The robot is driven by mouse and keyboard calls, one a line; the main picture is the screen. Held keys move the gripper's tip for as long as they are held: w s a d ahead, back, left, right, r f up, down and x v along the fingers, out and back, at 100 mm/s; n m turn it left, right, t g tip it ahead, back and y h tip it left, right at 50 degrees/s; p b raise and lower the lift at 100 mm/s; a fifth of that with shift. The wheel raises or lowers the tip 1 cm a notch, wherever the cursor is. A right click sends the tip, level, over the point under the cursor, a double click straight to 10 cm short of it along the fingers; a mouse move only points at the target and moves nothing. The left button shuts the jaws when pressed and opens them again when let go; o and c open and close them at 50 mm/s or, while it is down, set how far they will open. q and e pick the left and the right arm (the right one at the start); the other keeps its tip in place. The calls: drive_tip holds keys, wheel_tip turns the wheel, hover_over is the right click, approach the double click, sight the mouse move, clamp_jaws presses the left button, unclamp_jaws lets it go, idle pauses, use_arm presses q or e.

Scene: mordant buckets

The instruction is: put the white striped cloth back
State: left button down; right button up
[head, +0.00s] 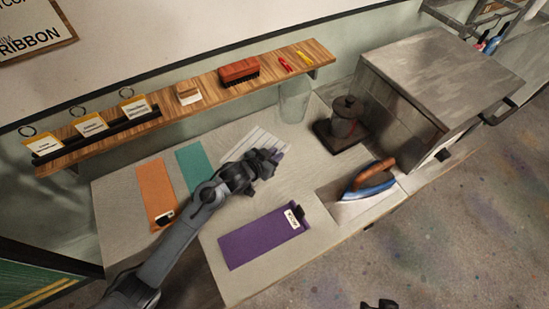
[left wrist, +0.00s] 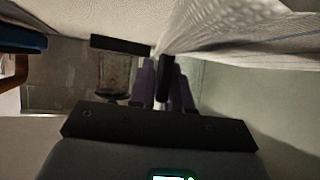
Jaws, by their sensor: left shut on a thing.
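The white striped cloth (head: 256,137) lies at the back of the pale table in the head view, right of the teal cloth, partly hidden by my arm. My left gripper (head: 279,154) is at its right front side. In the left wrist view the cloth (left wrist: 245,35) fills the upper right and narrows to a gathered point between the fingers (left wrist: 158,57). The left gripper is shut on this edge of the cloth. Only a dark bit of my right gripper (head: 379,304) shows at the bottom edge of the head view; its jaws are unclear.
Orange (head: 156,188), teal (head: 193,168) and purple (head: 262,238) cloths lie on the table (head: 240,283). A glass jar (head: 294,102), dark pot (head: 344,120), iron (head: 370,181) and grey box (head: 440,75) stand to the right. A wooden shelf (head: 212,94) runs behind.

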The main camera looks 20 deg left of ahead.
use_arm(q)
drive_tip(key=shift+f, duration=0.75)
drive_tip(key=shift+f, duration=0.1)
drive_tip(key=c, duration=1.1)
unclamp_jaws()
